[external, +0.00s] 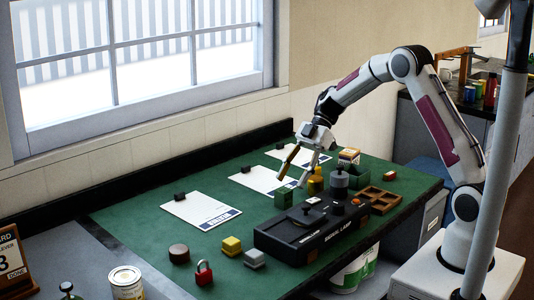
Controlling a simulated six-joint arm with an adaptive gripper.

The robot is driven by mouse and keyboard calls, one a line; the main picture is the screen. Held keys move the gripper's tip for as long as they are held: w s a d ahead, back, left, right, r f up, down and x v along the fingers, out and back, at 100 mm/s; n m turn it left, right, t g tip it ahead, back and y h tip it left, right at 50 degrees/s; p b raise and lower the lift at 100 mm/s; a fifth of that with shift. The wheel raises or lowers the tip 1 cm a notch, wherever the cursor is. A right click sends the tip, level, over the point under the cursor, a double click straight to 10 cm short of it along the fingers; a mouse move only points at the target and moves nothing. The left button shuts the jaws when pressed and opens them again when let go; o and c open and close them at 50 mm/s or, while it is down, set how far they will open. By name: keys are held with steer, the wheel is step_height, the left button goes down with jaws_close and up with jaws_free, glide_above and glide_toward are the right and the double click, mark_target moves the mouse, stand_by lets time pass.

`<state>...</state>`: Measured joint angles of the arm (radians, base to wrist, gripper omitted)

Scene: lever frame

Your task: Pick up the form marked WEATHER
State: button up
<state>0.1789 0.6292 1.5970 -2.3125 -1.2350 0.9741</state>
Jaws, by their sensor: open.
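Three white forms, each with a black clip at its top edge, lie on the green table mat: a near one (198,210), a middle one (256,180) and a far one (296,155). The near form has a blue printed band at its lower edge. The lettering is too small to read, so I cannot tell which form is marked WEATHER. My gripper (293,178) is open and points down by the right end of the middle form, partly covering the view of it. I see nothing between its fingers.
A black signal lamp box (310,233) stands at the front.

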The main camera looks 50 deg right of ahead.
mark_target(285, 190)
steer(key=shift+a+f, duration=0.15)
steer(key=shift+x, duration=2.6)
steer(key=shift+w, duration=0.1)
steer(key=c, duration=1.1)
steer(key=shift+r, duration=5.05)
